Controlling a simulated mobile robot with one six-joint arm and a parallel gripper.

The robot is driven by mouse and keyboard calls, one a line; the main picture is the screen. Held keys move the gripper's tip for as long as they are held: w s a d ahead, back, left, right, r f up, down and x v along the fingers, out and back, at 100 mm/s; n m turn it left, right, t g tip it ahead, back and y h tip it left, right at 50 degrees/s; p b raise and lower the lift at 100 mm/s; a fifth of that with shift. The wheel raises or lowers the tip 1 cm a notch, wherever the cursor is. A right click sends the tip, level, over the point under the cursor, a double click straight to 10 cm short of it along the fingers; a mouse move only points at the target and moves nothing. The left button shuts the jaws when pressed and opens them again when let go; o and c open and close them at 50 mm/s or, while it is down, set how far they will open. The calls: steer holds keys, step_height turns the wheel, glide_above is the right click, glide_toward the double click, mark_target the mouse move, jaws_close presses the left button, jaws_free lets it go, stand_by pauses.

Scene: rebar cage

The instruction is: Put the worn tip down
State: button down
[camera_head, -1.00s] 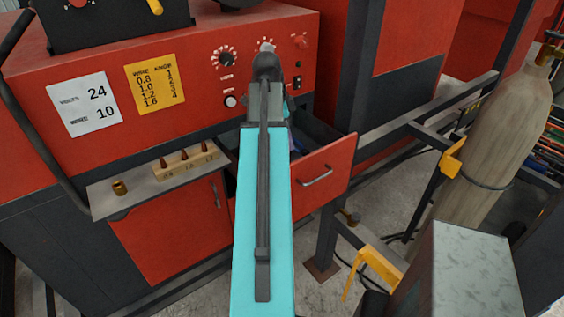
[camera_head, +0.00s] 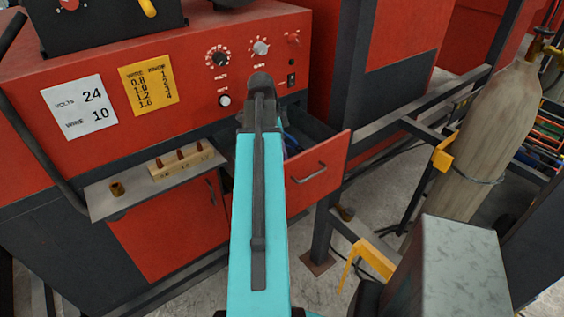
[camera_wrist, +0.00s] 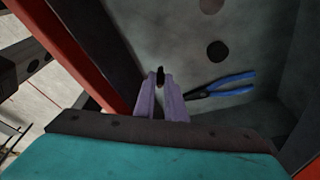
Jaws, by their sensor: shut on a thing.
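The worn tip (camera_wrist: 160,71) is a small dark piece between the fingertips of my gripper (camera_wrist: 160,77). The pale purple fingers are shut on it. In the wrist view the tip shows against the grey inside of an open drawer (camera_head: 325,178), so my gripper is over or within the drawer; the exact height is hard to tell. Blue-handled pliers (camera_wrist: 225,86) lie on the drawer floor, to the right of the fingers in the wrist view. In the head view my arm hides the gripper and the tip.
A shelf (camera_head: 105,203) left of the drawer carries a wooden block (camera_head: 182,171) with several copper-coloured tips and a brass nozzle (camera_head: 117,189). The red welder (camera_head: 200,95) stands above. The drawer's walls surround the working space. A gas cylinder (camera_head: 487,140) stands at the right.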

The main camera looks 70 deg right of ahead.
steer(key=shift+w+a+p+x, duration=0.15)
steer(key=shift+p+x, duration=0.15)
steer(key=shift+x, duration=0.4)
steer(key=shift+w+p+x, duration=0.15)
steer(key=shift+p+x, duration=0.1)
steer(key=shift+x, duration=0.4)
steer(key=shift+w+a+p+x, duration=0.1)
steer(key=shift+p+x, duration=0.2)
steer(key=shift+x, duration=0.4)
steer(key=shift+f, duration=0.3)
steer(key=c, duration=1.8)
jaws_free()
steer(key=shift+r, duration=0.1)
steer(key=shift+r, duration=0.2)
steer(key=shift+b+v, duration=2.4)
steer(key=shift+v, duration=3.5)
steer(key=shift+s, duration=0.1)
